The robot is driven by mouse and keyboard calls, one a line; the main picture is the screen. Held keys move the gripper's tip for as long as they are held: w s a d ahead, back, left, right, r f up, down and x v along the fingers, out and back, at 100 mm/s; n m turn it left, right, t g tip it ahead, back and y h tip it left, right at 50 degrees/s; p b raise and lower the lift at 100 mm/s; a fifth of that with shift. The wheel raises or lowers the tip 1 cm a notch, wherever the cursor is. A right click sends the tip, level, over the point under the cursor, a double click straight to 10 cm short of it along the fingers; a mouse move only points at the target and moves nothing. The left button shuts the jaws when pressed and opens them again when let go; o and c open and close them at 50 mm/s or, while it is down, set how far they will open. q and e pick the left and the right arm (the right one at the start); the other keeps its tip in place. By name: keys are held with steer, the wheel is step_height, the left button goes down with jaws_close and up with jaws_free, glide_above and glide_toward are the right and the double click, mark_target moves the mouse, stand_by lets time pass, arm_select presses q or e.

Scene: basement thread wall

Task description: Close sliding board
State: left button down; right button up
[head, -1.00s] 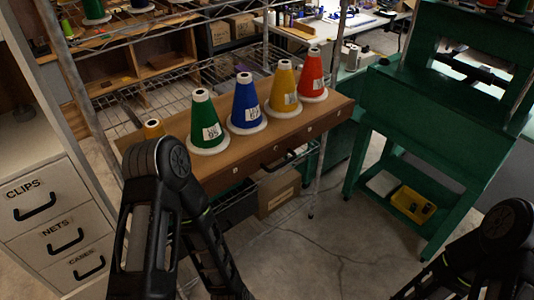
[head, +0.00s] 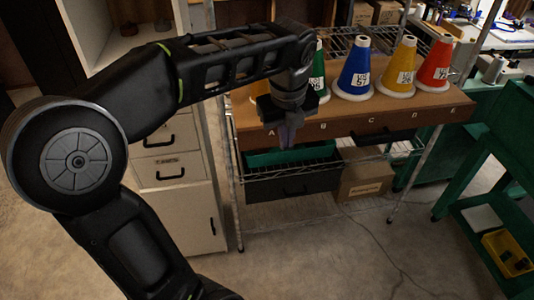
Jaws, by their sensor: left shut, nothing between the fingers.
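The wooden board (head: 345,125) is a shelf-like slab with letters along its front edge, set in a wire rack. A dark handle (head: 398,135) shows at its front edge, right of the middle. My left gripper (head: 289,142) points down in front of the board's left part, near the letter A. Its fingers are shut and empty; I cannot tell if they touch the board. My left arm crosses the upper left and hides part of the board's left end. My right gripper is not in view.
Green (head: 317,72), blue (head: 354,70), yellow (head: 398,68) and red (head: 435,66) thread cones stand on the board, with another partly hidden at left. Below are a dark drawer (head: 294,184) and a cardboard box (head: 364,181). A white cabinet (head: 178,205) stands left, a green bench (head: 478,140) right.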

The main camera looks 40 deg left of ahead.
mark_target(260, 137)
arm_select(q)
steer(key=s+a+r+m+y, duration=0.1)
steer(key=s+a+r, duration=0.1)
steer(key=s+r, duration=0.2)
steer(key=shift+s+a+r+m, duration=0.25)
steer(key=shift+r+m, duration=0.15)
steer(key=shift+r, duration=0.35)
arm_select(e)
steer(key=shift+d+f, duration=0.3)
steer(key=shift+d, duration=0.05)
arm_select(q)
steer(key=shift+f, duration=0.15)
steer(key=shift+w+a+f, duration=0.7)
steer(key=shift+a+f, duration=0.1)
steer(key=shift+f, duration=0.8)
steer(key=shift+w+a+f, duration=0.7)
steer(key=shift+a+f, duration=0.15)
steer(key=shift+f, duration=0.7)
steer(key=shift+w+a+f, duration=0.7)
steer(key=shift+a+f, duration=0.1)
steer(key=shift+f, duration=0.8)
